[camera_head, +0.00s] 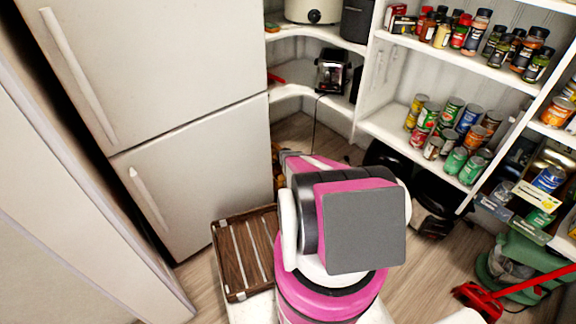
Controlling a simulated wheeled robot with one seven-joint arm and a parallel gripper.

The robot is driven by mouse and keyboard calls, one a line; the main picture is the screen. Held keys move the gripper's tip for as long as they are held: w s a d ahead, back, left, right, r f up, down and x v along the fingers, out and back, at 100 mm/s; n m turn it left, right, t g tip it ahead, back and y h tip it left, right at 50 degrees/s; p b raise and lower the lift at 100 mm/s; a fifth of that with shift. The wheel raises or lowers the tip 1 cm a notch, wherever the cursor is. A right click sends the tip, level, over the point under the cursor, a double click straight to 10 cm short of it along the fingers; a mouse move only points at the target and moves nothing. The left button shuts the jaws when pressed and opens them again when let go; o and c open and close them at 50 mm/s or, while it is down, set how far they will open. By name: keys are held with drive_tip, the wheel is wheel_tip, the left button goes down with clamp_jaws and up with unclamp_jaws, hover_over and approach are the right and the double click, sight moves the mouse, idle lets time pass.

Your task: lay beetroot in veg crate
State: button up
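A brown wooden slatted crate (221,262) lies low at the lower middle, left of my pink arm. My arm covers its right side, and I see no vegetable on the slats that show. I cannot make out a beetroot anywhere in this view. My gripper is not visible; the thick pink and grey links of my arm fill the middle of the picture and hide what is behind them.
A tall white fridge (190,130) stands at the left. White corner shelves (385,124) hold several cans (455,135), spice jars (480,35) and a toaster (333,70). A green vacuum cleaner (510,270) and a red-handled tool (482,300) are at the lower right.

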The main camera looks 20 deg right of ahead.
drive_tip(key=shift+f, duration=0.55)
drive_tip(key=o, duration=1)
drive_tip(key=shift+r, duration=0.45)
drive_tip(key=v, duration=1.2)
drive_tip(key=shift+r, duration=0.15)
